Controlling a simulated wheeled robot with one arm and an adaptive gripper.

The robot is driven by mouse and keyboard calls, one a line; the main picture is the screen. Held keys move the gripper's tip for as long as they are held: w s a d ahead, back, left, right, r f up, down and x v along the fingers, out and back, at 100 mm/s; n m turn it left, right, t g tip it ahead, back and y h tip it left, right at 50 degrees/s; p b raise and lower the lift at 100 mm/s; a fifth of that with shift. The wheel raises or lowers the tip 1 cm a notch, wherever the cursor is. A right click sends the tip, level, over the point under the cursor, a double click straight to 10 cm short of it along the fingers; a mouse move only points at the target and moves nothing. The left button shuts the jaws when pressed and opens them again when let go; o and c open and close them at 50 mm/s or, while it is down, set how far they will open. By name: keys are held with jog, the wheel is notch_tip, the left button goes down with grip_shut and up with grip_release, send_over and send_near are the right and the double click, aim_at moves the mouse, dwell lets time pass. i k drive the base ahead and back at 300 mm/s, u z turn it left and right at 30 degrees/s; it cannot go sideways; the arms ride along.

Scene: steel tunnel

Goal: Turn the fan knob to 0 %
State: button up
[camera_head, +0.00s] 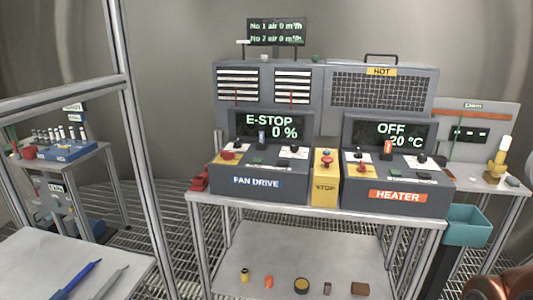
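The fan drive box (258,188) stands left of centre on the steel table. Its display (270,126) reads "E-STOP" and "0 %". A small black knob (294,149) sits on a white plate at the right of its sloped panel and looks like the fan knob; its pointer is too small to read. My gripper is not in view.
The yellow stop box (326,182) with a red button stands between the fan drive and the heater box (397,192), whose display reads "OFF" and "20 °C". A teal bin (466,226) hangs at the right. A metal post (134,130) rises at the left.

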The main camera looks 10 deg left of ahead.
aim_at(294, 148)
jog(key=u, duration=0.45)
jog(key=i, duration=0.55)
jog(key=u, duration=0.75)
jog(key=i, duration=1.4)
jog(key=z, duration=0.45)
